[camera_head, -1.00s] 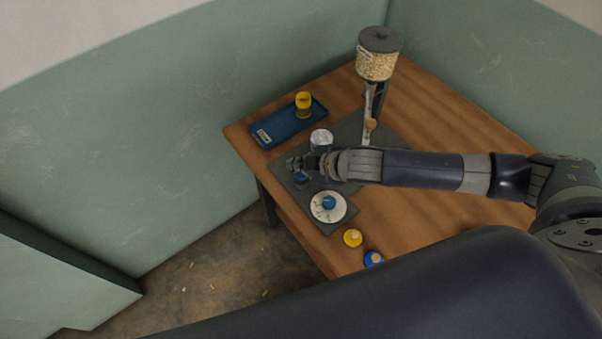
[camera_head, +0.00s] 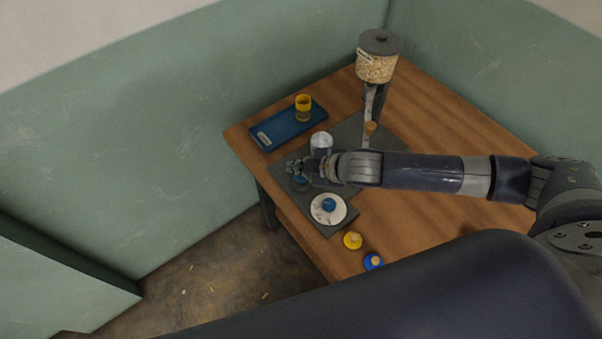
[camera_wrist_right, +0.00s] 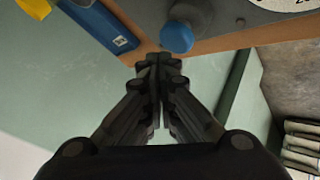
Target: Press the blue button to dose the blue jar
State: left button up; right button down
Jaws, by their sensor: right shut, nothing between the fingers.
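The blue button (camera_head: 300,181) sits on the dark grey plate (camera_head: 318,222), partly covered by my right gripper (camera_head: 293,166) in the head view. In the right wrist view the button shows as a rounded blue knob (camera_wrist_right: 177,37), just beyond the fingertips (camera_wrist_right: 160,62). The fingers are shut together and empty; contact with the button cannot be made out. A pale, clear-looking jar (camera_head: 321,139) stands on the plate behind the gripper; I cannot tell whether it is the blue jar. My left gripper is not in view.
A blue tray (camera_head: 270,135) holds a yellow jar (camera_head: 303,106). A grain hopper (camera_head: 377,60) stands behind. Yellow (camera_head: 352,239) and blue (camera_head: 373,261) lids lie near the table's front edge.

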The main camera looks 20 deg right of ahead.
aim_at(300, 178)
jog(key=shift+f, duration=0.1)
jog(key=shift+f, duration=0.3)
jog(key=shift+f+b, duration=0.6)
jog(key=shift+f, duration=0.5)
dwell(1.1)
dwell(0.3)
jog(key=shift+r+p, duration=1.5)
notch_tip(300, 178, up, 5)
jog(key=p, duration=0.5)
